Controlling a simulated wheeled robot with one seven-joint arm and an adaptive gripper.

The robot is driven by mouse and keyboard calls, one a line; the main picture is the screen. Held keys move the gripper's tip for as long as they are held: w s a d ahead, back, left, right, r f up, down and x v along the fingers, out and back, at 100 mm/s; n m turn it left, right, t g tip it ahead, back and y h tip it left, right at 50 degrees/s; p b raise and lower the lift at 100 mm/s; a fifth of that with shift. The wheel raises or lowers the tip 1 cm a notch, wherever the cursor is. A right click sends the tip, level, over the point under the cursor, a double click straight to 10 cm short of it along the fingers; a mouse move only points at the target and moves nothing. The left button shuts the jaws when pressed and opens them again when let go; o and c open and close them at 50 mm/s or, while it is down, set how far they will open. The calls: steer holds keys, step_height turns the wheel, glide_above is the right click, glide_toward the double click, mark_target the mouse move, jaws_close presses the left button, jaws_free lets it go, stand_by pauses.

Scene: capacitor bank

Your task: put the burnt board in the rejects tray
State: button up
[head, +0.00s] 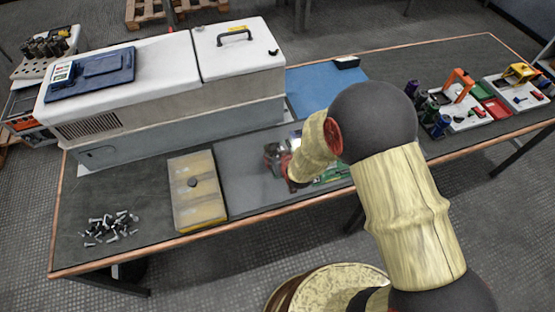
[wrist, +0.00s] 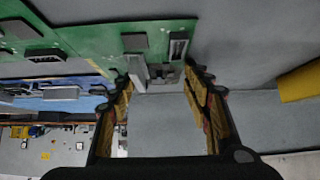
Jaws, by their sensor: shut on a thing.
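A green circuit board (wrist: 105,42) with grey components fills the upper left of the wrist view. My gripper (wrist: 165,78) has its fingertips at the board's near edge, around a pale metal part there, and is shut on the board. In the head view the green board (head: 334,174) shows partly below my gripper (head: 287,176), low over the bench; my arm hides the rest. No burn mark is clear in either view. A small red tray (head: 497,108) lies at the bench's right end; I cannot tell whether it is the rejects tray.
A large white machine (head: 185,85) stands at the back left. A yellow-grey block (head: 197,190) and loose bolts (head: 110,227) lie at the left front. A blue mat (head: 325,90) lies behind my gripper. Tool trays and coloured cylinders crowd the right.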

steer(key=shift+s+d+f, duration=0.3)
steer(key=shift+s+f, duration=0.15)
steer(key=shift+f, duration=0.15)
steer(key=shift+w+r+p, duration=0.1)
steer(key=shift+r+p, duration=0.25)
steer(key=shift+r, duration=0.2)
step_height(320, 180, up, 3)
steer(key=shift+p, duration=0.7)
steer(key=s+a+r+p, duration=0.2)
steer(key=s+r+p, duration=0.3)
steer(key=s+r, duration=0.65)
steer(key=w+d+f+m+h, duration=0.1)
steer(key=w+d, duration=0.2)
steer(key=d, duration=0.3)
steer(key=w+d+f+m, duration=0.1)
steer(key=w+d, duration=0.1)
steer(key=d, duration=0.4)
steer(key=w+d+f+m+h, duration=0.1)
steer(key=w+d, duration=0.2)
steer(key=d, duration=0.3)
steer(key=shift+w+d+f+h, duration=0.15)
steer(key=shift+w+f+h, duration=0.15)
steer(key=shift+f, duration=0.1)
